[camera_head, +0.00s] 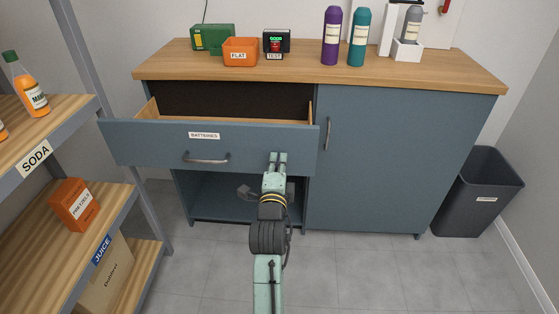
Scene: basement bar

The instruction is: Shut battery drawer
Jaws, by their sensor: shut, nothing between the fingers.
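The battery drawer (150,146) is a blue-grey drawer front labelled "BATTERIES" on the left half of the cabinet. It stands pulled out, with its wooden side walls and a dark gap behind the front showing. Its grey bar handle (206,158) is left of my gripper. My gripper (278,156) is shut and empty, its fingertips at the lower right part of the drawer front. I cannot tell whether they touch it. The drawer's floor and contents are hidden.
A closed cabinet door (375,165) is at right, with an open shelf below the drawer. The wooden counter (185,62) holds an orange bin (240,52), a tester (276,41) and bottles (332,35). A soda shelf (85,110) stands close on the left, a bin (480,195) at right.

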